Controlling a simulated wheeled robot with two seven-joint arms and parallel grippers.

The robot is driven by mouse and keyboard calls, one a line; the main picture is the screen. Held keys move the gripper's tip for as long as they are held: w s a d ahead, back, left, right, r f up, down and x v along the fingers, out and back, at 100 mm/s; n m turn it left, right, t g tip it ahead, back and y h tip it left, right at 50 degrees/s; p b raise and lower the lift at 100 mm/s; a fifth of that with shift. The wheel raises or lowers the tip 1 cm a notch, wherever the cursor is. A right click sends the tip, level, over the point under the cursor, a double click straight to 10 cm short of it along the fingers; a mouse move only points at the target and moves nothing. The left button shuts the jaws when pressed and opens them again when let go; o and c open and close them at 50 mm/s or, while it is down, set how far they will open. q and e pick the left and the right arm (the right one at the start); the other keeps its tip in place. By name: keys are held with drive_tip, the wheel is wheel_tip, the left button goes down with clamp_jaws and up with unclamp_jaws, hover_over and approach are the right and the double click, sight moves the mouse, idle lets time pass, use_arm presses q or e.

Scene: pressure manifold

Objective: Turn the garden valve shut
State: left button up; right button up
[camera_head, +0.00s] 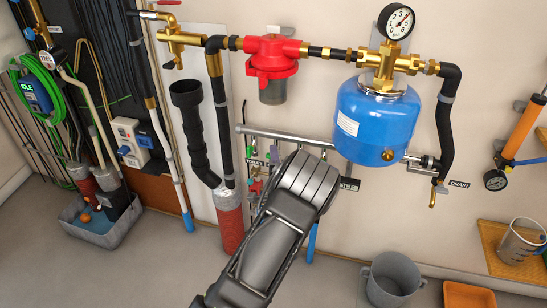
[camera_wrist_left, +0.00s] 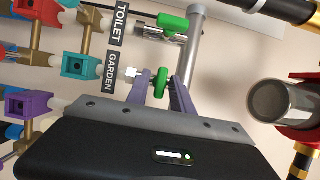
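The garden valve's green handle (camera_wrist_left: 161,83) stands beside the black GARDEN label (camera_wrist_left: 110,73) in the left wrist view. It looks turned across its short pipe. My left gripper (camera_wrist_left: 162,90) has one finger on each side of this handle, with a small gap showing around it. The toilet valve's green handle (camera_wrist_left: 173,23) lies more along its pipe, beside the TOILET label (camera_wrist_left: 120,24). My right gripper is not in view.
The blue pressure tank (camera_head: 375,120) and its gauge (camera_head: 397,22) are right of my left arm. A red filter (camera_head: 273,58) hangs above the manifold. Teal (camera_wrist_left: 80,65) and purple (camera_wrist_left: 28,104) outlet fittings sit left of the labels. A grey bucket (camera_head: 393,279) stands below.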

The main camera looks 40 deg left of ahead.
use_arm(q)
drive_tip(key=shift+o, duration=0.4)
drive_tip(key=v, duration=0.8)
idle(0.4)
